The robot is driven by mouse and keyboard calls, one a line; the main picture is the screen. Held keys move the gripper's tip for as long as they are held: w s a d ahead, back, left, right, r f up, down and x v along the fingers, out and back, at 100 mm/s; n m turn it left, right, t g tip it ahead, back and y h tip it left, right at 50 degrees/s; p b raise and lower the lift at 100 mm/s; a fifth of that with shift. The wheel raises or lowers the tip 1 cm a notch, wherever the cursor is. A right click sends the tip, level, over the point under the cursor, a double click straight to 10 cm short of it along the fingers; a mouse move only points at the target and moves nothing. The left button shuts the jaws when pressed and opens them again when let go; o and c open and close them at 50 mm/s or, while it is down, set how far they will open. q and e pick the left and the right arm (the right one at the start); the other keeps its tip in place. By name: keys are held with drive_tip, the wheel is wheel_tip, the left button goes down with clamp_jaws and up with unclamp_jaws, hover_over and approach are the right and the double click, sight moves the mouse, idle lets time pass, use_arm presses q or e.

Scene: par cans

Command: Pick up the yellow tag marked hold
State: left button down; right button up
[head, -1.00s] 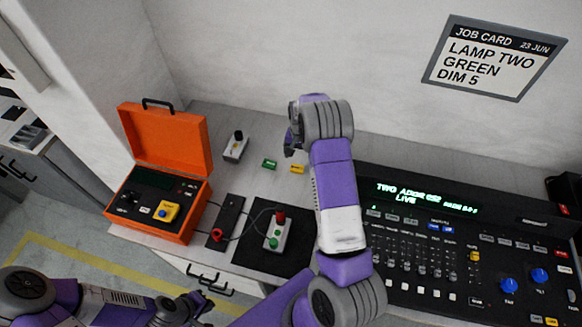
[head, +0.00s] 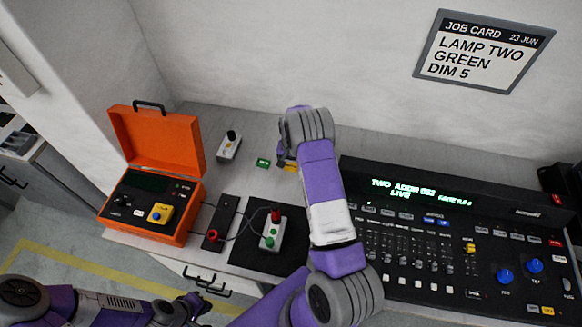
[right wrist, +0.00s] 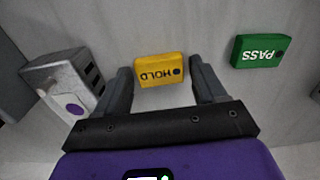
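The yellow tag marked HOLD (right wrist: 159,70) lies on the grey bench top, between the two fingers of my right gripper (right wrist: 161,78) in the right wrist view. A gap shows on each side of the tag, and the fingers are open. In the head view the yellow tag (head: 291,168) is partly hidden by my right gripper (head: 284,158), which is low over the bench. My left gripper (head: 190,307) is at the bottom left, away from the tag; its fingers are too small to judge.
A green PASS tag (right wrist: 262,51) lies to the right in the wrist view. A grey switch box (right wrist: 68,82) stands close on the left. An orange case (head: 157,140), a button box (head: 271,232) on a black mat and a lighting console (head: 450,245) surround the spot.

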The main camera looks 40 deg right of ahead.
drive_tip(key=c, duration=0.8)
drive_tip(key=shift+r, duration=0.1)
